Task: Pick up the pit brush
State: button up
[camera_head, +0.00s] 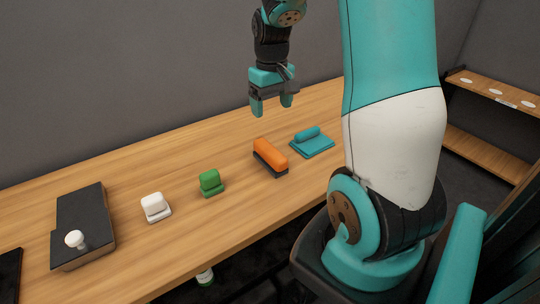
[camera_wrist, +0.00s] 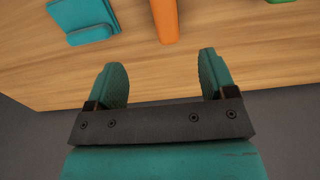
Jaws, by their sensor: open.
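The pit brush (camera_head: 270,154) looks to be the orange block with a dark underside, lying on the wooden table between the green object and the teal pad. In the wrist view, the orange brush (camera_wrist: 165,20) shows at the top centre, cut off by the picture edge. My gripper (camera_head: 272,106) is open and empty, pointing down above the table, higher than the brush and toward the wall side of it.
A teal pad with a roll on it (camera_head: 312,143) lies right of the brush. The wooden table (camera_head: 130,164) is clear along the wall. Shelves (camera_head: 490,92) stand at right.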

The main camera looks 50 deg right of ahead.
aim_at(270, 148)
jog(key=f, duration=1)
jog(key=shift+w+a, duration=0.1)
jog(key=shift+a, duration=0.2)
jog(key=shift+f+p, duration=0.6)
jog(key=shift+f, duration=2.1)
jog(key=shift+a, duration=0.1)
jog(key=shift+c, duration=0.3)
jog(key=c, duration=1)
